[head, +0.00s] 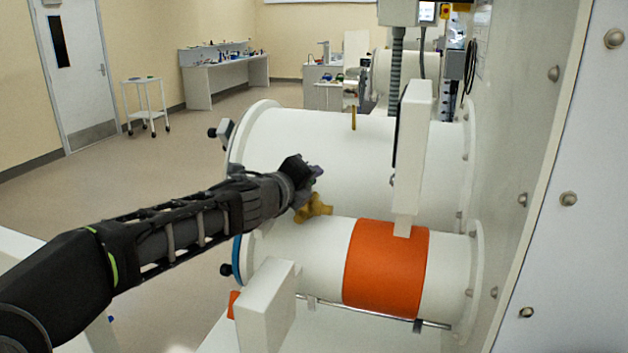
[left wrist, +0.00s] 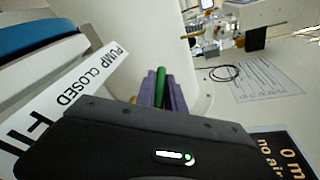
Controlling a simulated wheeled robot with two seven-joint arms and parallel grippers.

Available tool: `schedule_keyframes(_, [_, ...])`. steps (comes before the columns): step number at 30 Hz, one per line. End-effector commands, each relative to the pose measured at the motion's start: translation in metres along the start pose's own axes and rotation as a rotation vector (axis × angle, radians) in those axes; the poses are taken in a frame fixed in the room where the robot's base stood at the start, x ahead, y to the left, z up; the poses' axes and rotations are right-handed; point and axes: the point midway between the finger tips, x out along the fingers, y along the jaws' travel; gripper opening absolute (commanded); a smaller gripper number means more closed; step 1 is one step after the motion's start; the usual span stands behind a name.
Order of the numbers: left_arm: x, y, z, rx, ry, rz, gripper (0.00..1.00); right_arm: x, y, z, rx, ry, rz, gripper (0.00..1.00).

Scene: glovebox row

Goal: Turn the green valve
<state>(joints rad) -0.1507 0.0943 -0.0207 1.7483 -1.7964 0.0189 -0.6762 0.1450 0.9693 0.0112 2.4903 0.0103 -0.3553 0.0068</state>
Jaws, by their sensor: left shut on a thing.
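The green valve shows in the left wrist view as a narrow green handle (left wrist: 160,86) between the two purple fingers of my left gripper (left wrist: 161,92). The fingers are shut on it. The green valve is hidden there behind the gripper and arm. My right gripper is in neither view.
A yellow valve handle (head: 314,208) is close below my left gripper. The lower cylinder has an orange band (head: 386,268). A white upright panel (head: 413,150) stands to the right. A white sign (left wrist: 85,80) reads PUMP CLOSED.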

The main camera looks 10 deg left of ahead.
Motion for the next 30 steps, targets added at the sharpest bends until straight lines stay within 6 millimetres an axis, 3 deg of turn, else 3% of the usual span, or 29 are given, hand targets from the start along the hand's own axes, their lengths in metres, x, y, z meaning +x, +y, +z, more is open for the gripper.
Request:
schedule_keyframes(13, [-0.007,0.01,0.011,-0.058,-0.241,0.144,0.0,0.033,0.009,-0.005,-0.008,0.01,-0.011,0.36])
schedule_keyframes(30, [-0.011,0.01,0.015,-0.074,-0.292,0.178,0.0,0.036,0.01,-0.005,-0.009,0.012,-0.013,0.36])
